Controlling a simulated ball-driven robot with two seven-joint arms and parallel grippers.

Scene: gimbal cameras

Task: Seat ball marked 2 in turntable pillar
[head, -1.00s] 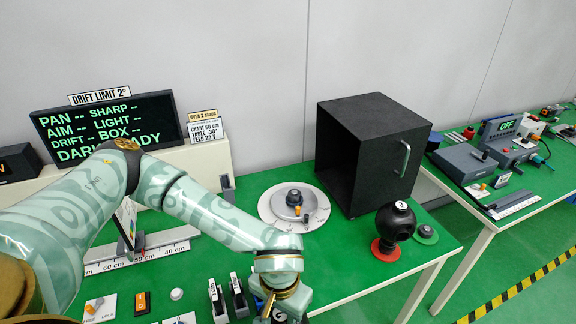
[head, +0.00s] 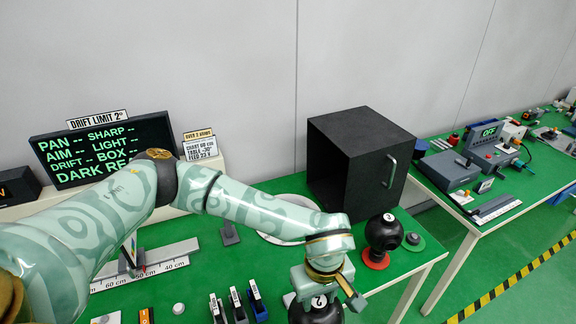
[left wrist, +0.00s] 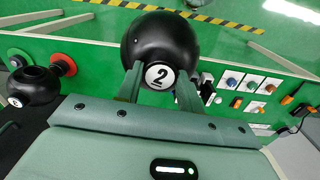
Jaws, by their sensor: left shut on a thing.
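A black ball marked 2 (head: 304,314) is at the bottom edge of the head view, partly cut off and under my left gripper (head: 319,296). In the left wrist view the ball (left wrist: 160,45) sits between the two fingers of my left gripper (left wrist: 160,88), with its white 2 label facing the camera. The gripper is shut on it. The pale round turntable (head: 290,182) lies left of the black box; my left arm covers its pillar and most of its plate. My right gripper is in neither view.
An open black box (head: 362,150) stands behind my gripper. A ruler rail (head: 155,267) lies at left. Small switches (head: 238,305) line the front.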

